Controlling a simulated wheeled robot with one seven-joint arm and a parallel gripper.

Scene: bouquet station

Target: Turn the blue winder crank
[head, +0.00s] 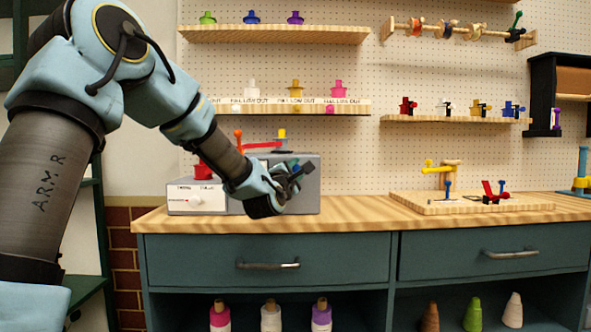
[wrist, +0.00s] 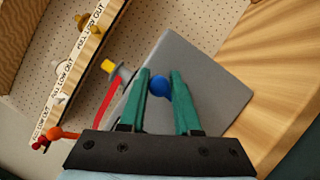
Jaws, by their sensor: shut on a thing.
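The winder is a grey box (head: 309,190) on the left part of the wooden counter. The round blue crank knob (wrist: 159,87) sits between the two teal fingers of my gripper (wrist: 160,75). My gripper (head: 298,173) is at the box's front right in the head view, shut on the blue knob. The crank's arm under the knob is hidden, and the head view does not show the knob clearly.
A red bar (head: 262,144) and a yellow knob (head: 282,134) stand on the box close behind my gripper. An orange-knobbed lever (head: 238,135) is to their left. Labelled shelves (head: 360,108) hang above. The counter (head: 355,212) is clear up to the wooden board (head: 420,207) at right.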

